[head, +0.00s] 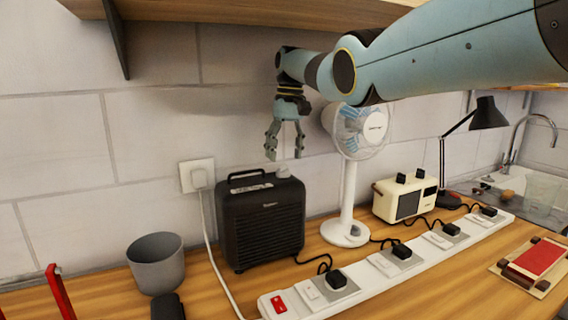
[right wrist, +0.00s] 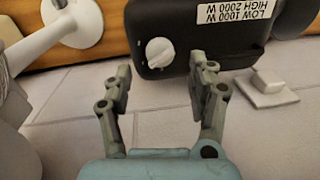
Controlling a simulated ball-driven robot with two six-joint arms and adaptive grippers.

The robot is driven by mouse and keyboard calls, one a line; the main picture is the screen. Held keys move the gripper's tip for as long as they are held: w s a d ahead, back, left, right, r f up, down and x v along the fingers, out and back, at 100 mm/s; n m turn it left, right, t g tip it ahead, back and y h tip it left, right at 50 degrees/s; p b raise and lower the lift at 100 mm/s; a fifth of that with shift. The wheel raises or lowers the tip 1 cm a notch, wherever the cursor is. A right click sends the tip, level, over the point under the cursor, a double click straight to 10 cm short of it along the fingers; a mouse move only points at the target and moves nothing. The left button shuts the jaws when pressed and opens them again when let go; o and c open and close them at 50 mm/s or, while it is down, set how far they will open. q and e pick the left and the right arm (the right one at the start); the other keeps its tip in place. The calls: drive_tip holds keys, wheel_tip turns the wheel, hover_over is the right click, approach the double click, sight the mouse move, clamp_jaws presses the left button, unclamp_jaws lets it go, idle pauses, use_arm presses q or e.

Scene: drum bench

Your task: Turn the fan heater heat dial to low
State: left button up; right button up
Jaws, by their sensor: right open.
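The black fan heater (head: 262,232) stands on the wooden bench against the tiled wall. Its pale heat dial (head: 284,171) is on top, at the right side, and shows in the right wrist view (right wrist: 160,52) as a white knob with a raised grip bar. A label (right wrist: 236,12) beside it reads LOW 1000 W, HIGH 2000 W. My right gripper (head: 285,156) points down just above the heater's top, near the dial. In the right wrist view its open, empty fingers (right wrist: 160,78) sit apart from the dial, one to each side. My left gripper is not in view.
A white desk fan (head: 347,232) stands right of the heater, with a cream radio (head: 405,198) beyond. A white power strip (head: 375,271) with plugs runs in front. A grey bin (head: 156,264) is left of the heater. A wall socket (head: 197,176) is behind; a shelf (head: 250,12) overhangs.

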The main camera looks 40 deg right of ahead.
sight(286, 165)
drive_tip(key=shift+s+d+r, duration=0.1)
drive_tip(key=shift+d+r, duration=0.05)
drive_tip(key=shift+r, duration=1.6)
